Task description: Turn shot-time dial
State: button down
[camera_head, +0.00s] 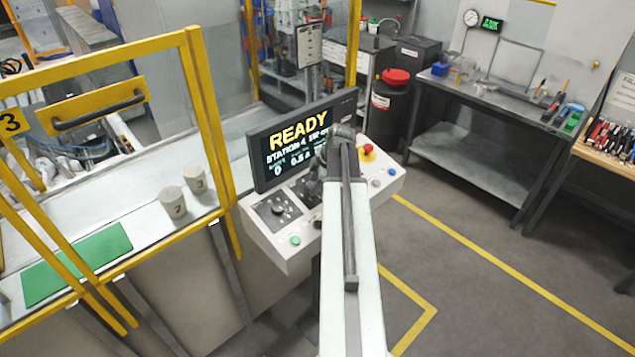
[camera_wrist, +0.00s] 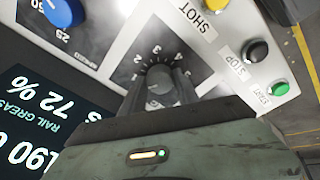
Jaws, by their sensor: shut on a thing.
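The control console (camera_head: 275,252) has a sloped white panel below a screen (camera_head: 262,165) that reads READY. In the wrist view, a dial (camera_wrist: 159,78) with a grey knob sits on a dark plate with numerals around it, 1 to 5 among them. My gripper (camera_wrist: 163,86) has its fingers on both sides of this knob, shut on it. The fingers hide part of the knob, so its pointer setting cannot be read. In the head view my arm covers the middle of the panel and mostly hides the gripper and held dial.
Close by are a blue dial (camera_wrist: 62,10), a yellow button (camera_wrist: 205,5), a black STOP button (camera_wrist: 256,50) and a green START button (camera_wrist: 278,87). A yellow-framed enclosure (camera_head: 205,110) borders the left.

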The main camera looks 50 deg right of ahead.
jog(key=shift+s+a+n, duration=0.1)
jog(key=shift+n, duration=0.2)
dwell(0.4)
jog(key=c, duration=0.9)
grip_release()
jog(key=shift+r, duration=0.2)
jog(key=p+v, duration=0.7)
jog(key=shift+r, duration=0.15)
